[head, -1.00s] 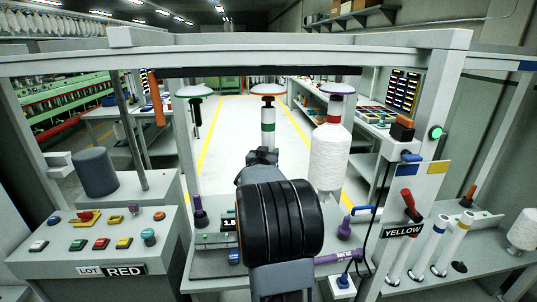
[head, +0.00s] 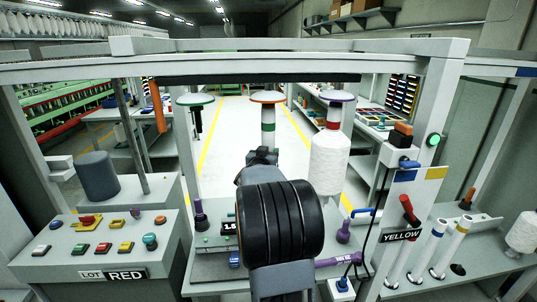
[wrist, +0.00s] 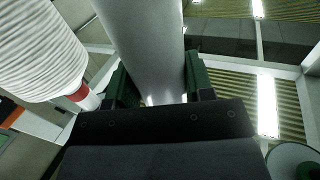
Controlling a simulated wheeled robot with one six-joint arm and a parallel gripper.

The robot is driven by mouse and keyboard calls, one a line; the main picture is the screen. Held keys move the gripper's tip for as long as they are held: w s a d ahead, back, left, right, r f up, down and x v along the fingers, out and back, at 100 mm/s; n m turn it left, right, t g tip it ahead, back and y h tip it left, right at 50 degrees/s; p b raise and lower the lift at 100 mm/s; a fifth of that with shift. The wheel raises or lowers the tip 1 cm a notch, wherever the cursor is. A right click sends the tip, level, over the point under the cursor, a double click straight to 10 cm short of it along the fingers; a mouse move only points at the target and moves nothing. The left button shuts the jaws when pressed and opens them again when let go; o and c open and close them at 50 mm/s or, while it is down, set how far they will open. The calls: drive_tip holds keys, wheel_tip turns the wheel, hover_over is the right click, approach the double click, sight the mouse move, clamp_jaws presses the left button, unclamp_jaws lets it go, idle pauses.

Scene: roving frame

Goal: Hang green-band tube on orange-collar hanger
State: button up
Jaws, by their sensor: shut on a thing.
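In the wrist view the tube (wrist: 145,40) rises between the green fingers (wrist: 155,88). The orange-collar hanger (head: 268,96) is directly above the tube, its orange-rimmed disc at or very close to the tube's top. The hanger's dark stem is no longer visible below the disc. I cannot tell whether tube and hanger are latched.
To the right, a white yarn package (head: 329,165) on a red-band tube hangs from a purple-rimmed hanger (head: 335,96). To the left, a green-rimmed hanger (head: 195,100) is empty. A button console (head: 100,243) stands at left; tubes in a rack (head: 428,250) stand at right.

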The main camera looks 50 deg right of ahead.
drive_tip(key=shift+r, duration=0.5)
drive_tip(key=o, duration=1.8)
drive_tip(key=shift+f, duration=0.1)
drive_tip(key=shift+a, duration=0.1)
drive_tip(key=v, duration=0.8)
drive_tip(key=shift+p, duration=0.45)
